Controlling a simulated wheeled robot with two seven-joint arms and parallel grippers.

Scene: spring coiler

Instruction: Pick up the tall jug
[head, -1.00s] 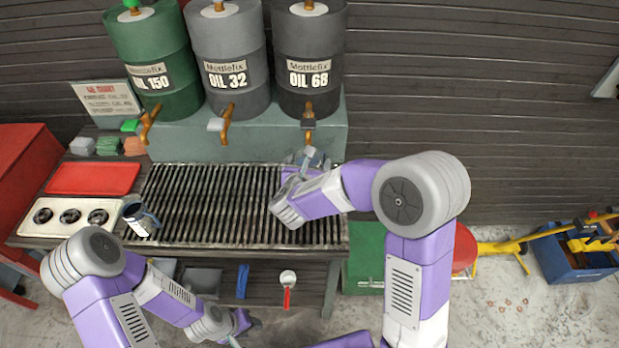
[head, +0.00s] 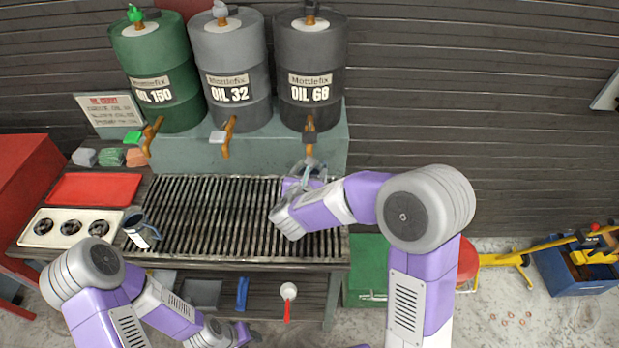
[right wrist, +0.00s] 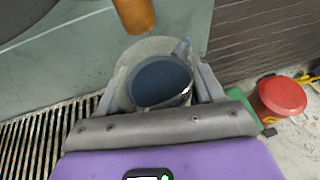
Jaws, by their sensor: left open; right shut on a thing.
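A grey metal jug (right wrist: 130,70) with a dark blue inside is between the two fingers of my right gripper (right wrist: 160,86) in the right wrist view. My right gripper is shut on it, below a brass spout (right wrist: 134,14). In the head view this jug (head: 312,170) is small and partly hidden by the gripper, under the OIL 68 tap (head: 310,140). A second, dark jug with a pale label (head: 141,232) stands at the left end of the grate, apart from both grippers. My left gripper (head: 250,336) is open, low in front of the bench.
Three oil drums, OIL 150 (head: 158,75), OIL 32 (head: 230,70) and OIL 68 (head: 311,60), stand behind the slatted grate (head: 215,215). A red tray (head: 95,187) and a white panel (head: 72,228) lie left.

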